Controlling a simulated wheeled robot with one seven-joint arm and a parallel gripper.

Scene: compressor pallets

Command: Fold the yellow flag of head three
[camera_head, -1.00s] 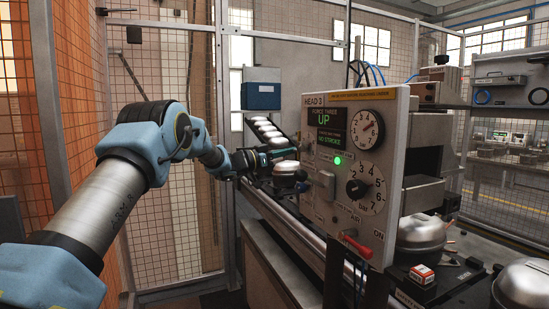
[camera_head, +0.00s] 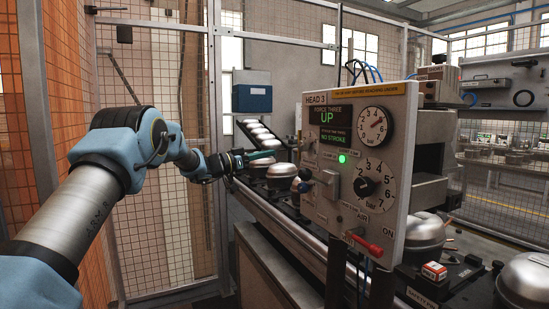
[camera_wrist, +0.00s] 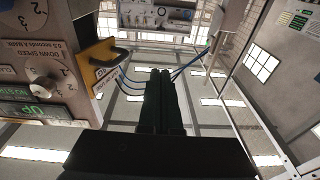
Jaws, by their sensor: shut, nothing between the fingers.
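The head three panel (camera_head: 318,180) is a grey box with a display (camera_head: 329,128) reading "UP" and "NO STROKE", a lit green lamp, a gauge, a bar dial and a red-handled lever (camera_head: 363,243). A yellow strip with print (camera_head: 362,94) runs along its top. A yellow part with a dark handle also shows on the machine in the wrist view (camera_wrist: 99,65); I cannot tell whether either is the flag. My gripper (camera_head: 272,154) is left of the panel, above the row of domed compressors, and apart from the panel. Its dark fingers (camera_wrist: 160,75) are shut and empty.
Silver domed compressors (camera_head: 283,170) line the conveyor (camera_head: 285,228) behind and below my gripper. Another dome (camera_head: 425,228) and a small red-and-white box (camera_head: 434,271) are at the right. A mesh fence (camera_head: 150,230) stands behind my arm.

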